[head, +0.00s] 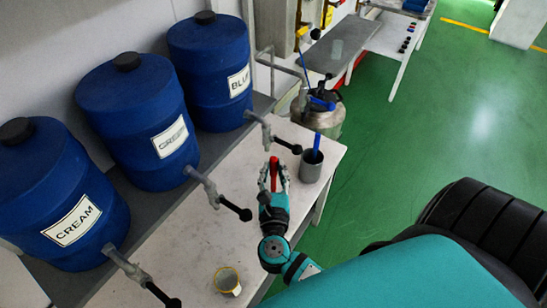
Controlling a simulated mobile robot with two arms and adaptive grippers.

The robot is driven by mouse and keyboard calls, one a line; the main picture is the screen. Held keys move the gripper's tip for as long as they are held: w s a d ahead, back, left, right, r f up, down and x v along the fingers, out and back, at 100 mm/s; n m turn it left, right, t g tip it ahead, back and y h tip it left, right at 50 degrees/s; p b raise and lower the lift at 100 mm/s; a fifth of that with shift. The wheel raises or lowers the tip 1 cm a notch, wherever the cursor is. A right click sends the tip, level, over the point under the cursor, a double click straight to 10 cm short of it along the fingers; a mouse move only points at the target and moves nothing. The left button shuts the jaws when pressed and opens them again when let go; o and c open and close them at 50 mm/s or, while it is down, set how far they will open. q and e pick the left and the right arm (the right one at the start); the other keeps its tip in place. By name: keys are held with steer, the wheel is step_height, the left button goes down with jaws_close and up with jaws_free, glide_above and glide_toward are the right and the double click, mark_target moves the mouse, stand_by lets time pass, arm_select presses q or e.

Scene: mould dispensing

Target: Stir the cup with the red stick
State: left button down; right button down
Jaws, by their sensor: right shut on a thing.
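My right gripper (274,180) is shut on the red stick (274,172), which stands roughly upright between its fingers above the white table. A grey cup (311,168) with a blue stick (317,143) in it stands to the right of the gripper near the table's far end. A small cup with a yellow rim (228,281) stands at the near end of the table, left of my right arm; a pale content shows inside. The red stick is apart from this cup. My left gripper is out of the picture.
Blue barrels (133,118) labelled cream and blue stand on a grey shelf (128,190) at the left. Their taps (215,192) reach out over the white table (185,245). A metal canister (322,118) stands beyond the table. Green floor lies open to the right.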

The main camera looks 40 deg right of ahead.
steer(key=v, duration=1.6)
steer(key=shift+s+d, duration=0.2)
steer(key=shift+d, duration=0.05)
stand_by(0.4)
